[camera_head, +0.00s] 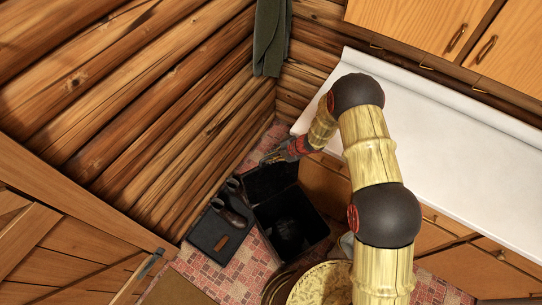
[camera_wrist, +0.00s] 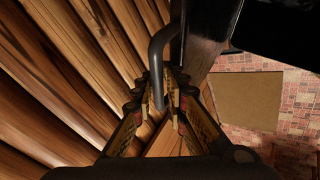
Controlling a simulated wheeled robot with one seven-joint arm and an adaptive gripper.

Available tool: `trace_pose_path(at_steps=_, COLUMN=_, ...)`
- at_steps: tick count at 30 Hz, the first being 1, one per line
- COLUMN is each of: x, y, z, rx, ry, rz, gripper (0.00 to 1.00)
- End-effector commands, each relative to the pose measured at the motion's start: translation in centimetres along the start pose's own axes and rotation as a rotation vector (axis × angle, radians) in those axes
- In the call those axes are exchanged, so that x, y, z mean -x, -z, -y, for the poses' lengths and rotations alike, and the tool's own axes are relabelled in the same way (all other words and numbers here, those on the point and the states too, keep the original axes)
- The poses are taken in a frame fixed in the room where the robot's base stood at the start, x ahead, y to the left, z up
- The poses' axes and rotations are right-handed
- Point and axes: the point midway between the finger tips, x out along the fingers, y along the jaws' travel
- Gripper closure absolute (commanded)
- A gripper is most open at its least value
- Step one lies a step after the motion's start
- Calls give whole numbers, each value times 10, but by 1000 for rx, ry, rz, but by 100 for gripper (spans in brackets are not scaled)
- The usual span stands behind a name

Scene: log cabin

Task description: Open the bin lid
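The black bin (camera_head: 318,229) stands on the floor near the corner. A dark, rounded bundle shows inside it. Its lid (camera_head: 268,182) is raised at the far side, so the bin stands open. My gripper (camera_head: 272,157) is at the lid's upper edge, beside the log wall. In the wrist view, a dark bent handle bar (camera_wrist: 157,62) reaches down between my gripper's fingers (camera_wrist: 166,82). The fingers are apart, with a gap beside the bar. A dark panel edge (camera_wrist: 203,52) rises just right of the bar.
The log wall (camera_head: 150,110) is close on the left. The white counter (camera_head: 440,150) and wooden drawers are right. A brown mat (camera_wrist: 248,100) lies on the brick-patterned floor.

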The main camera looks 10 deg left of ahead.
Motion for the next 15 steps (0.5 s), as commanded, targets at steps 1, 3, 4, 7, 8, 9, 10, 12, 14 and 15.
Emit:
trace_pose_path(at_steps=1, x=-1, y=0, z=3, rx=-2, ry=4, rz=-1, gripper=82)
trace_pose_path(at_steps=3, x=-1, y=0, z=3, rx=-2, ry=4, rz=-1, gripper=78)
trace_pose_path(at_steps=4, x=-1, y=0, z=3, rx=-1, ry=3, rz=-1, gripper=77)
trace_pose_path(at_steps=7, x=-1, y=0, z=2, rx=-1, ry=2, rz=-1, gripper=71)
trace_pose_path(at_steps=8, x=-1, y=0, z=2, rx=0, ry=2, rz=-1, gripper=71)
trace_pose_path(at_steps=9, x=-1, y=0, z=1, rx=0, ry=2, rz=-1, gripper=71)
trace_pose_path(at_steps=10, x=-1, y=0, z=1, rx=0, ry=2, rz=-1, gripper=71)
trace_pose_path(at_steps=12, x=0, y=1, z=1, rx=0, ry=1, rz=-1, gripper=71)
trace_pose_path(at_steps=14, x=0, y=1, z=1, rx=0, ry=1, rz=-1, gripper=71)
trace_pose_path(at_steps=15, x=0, y=0, z=0, rx=1, ry=1, rz=-1, gripper=71)
